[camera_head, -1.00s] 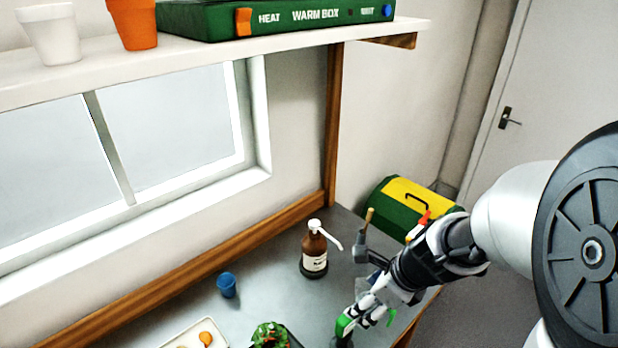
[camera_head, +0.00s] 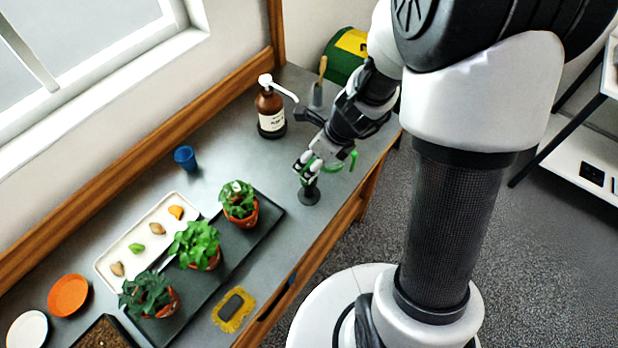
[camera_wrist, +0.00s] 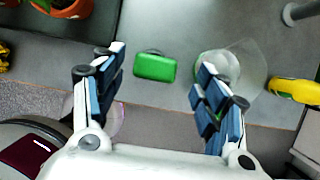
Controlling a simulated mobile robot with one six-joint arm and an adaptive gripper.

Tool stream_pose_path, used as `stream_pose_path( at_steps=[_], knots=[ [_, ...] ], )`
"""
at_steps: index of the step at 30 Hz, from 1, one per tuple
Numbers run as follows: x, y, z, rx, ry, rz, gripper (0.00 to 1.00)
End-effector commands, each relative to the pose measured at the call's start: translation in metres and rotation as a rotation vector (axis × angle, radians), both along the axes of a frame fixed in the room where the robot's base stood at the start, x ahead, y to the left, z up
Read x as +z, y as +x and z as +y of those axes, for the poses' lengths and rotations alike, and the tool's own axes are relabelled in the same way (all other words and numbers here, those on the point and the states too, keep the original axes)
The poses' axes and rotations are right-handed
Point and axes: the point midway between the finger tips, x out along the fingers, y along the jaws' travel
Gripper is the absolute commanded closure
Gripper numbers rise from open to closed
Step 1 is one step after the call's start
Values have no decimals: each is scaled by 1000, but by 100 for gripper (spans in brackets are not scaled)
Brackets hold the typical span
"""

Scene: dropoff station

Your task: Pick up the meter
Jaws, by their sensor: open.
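The meter appears to be the small green block-shaped head (camera_wrist: 155,67) in the middle of the wrist view. In the head view a round black base (camera_head: 309,194) stands near the front edge of the workbench, right under my gripper (camera_head: 305,168); the meter's head there is mostly hidden by the fingers. In the wrist view my gripper (camera_wrist: 160,62) is open, with one finger to the left of the green head and one to the right. No contact with the head can be seen.
A clear round vessel (camera_wrist: 222,66) lies close to the right finger. A pump bottle (camera_head: 271,110) stands behind. Potted plants on a dark tray (camera_head: 268,226) are left, with a blue cup (camera_head: 185,157) and white tray (camera_head: 109,262). The bench's front edge is near.

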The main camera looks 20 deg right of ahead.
Motion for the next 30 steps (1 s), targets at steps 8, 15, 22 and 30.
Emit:
stream_pose_path(
  at_steps=[8, 15, 22, 30],
  knots=[
    [-39, 1, 8, 2, 0, 4, 33],
    [-49, 7, 11, 1, 0, 1, 33],
    [-48, 7, 11, 1, 0, 1, 41],
    [-48, 7, 11, 1, 0, 1, 59]
  ],
)
